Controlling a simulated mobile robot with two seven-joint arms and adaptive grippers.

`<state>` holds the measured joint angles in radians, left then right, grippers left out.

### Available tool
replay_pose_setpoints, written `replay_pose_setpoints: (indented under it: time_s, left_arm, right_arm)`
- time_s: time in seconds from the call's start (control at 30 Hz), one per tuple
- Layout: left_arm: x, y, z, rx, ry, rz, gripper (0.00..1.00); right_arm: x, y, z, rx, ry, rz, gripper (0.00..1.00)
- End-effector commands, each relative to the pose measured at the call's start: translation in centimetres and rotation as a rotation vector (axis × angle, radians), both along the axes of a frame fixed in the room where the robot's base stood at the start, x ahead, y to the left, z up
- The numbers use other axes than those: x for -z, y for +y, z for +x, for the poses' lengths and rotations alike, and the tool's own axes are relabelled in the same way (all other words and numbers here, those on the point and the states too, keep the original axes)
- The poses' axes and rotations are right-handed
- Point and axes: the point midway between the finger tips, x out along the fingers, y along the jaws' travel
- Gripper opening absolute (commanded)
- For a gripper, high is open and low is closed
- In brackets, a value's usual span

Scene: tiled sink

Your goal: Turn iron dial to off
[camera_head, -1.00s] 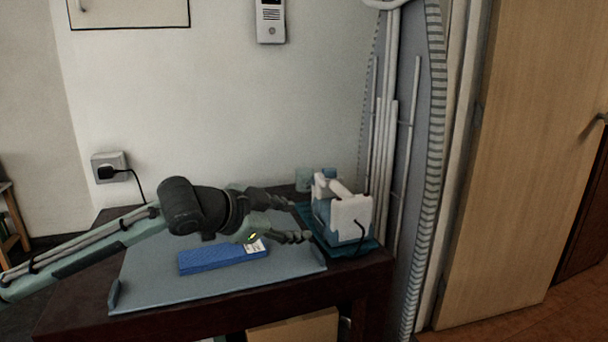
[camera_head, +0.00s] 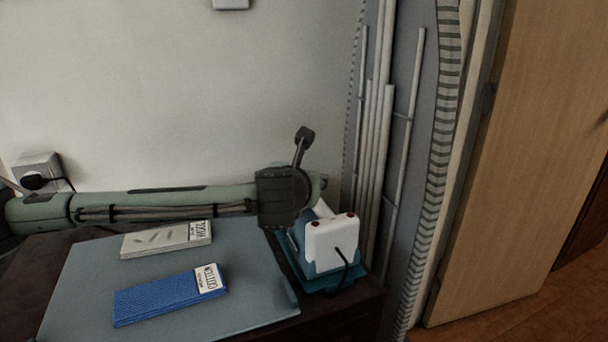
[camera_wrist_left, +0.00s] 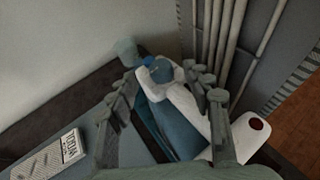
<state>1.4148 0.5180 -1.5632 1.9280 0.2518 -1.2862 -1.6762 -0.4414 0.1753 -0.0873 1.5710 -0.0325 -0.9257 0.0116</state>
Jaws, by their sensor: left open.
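The blue and white iron (camera_head: 331,243) sits at the right end of the dark table, with its white heel facing my head camera. In the left wrist view the iron (camera_wrist_left: 168,121) lies between my left gripper's fingers (camera_wrist_left: 163,82), which are spread apart, open and empty. My right gripper is not in view.
A blue pack (camera_head: 165,299) and a whitish pack (camera_head: 160,240) lie on the grey-blue mat (camera_head: 245,300) left of the iron. A teal cup (camera_wrist_left: 126,48) stands beyond the iron. An ironing board (camera_head: 420,150) leans upright at the right. A black cord (camera_head: 346,268) hangs from the iron.

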Motion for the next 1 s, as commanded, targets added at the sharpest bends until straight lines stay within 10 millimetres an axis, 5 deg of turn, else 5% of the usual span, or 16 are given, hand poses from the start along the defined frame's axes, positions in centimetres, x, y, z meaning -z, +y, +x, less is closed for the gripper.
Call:
replay_pose_setpoints:
  time_s: [0.23, 0.57, 1.0]
  left_arm:
    - [1.2, -0.4, 2.7, -0.001, 0.002, -0.002, 0.5]
    - [1.4, -0.4, 3.2, 0.0, 0.002, -0.003, 0.5]
    - [1.4, -0.4, 3.2, -0.001, 0.003, -0.004, 0.0]
  right_arm:
    - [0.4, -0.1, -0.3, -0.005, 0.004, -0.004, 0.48]
    - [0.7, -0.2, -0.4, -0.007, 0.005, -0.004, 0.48]
    - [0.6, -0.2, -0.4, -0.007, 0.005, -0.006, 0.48]
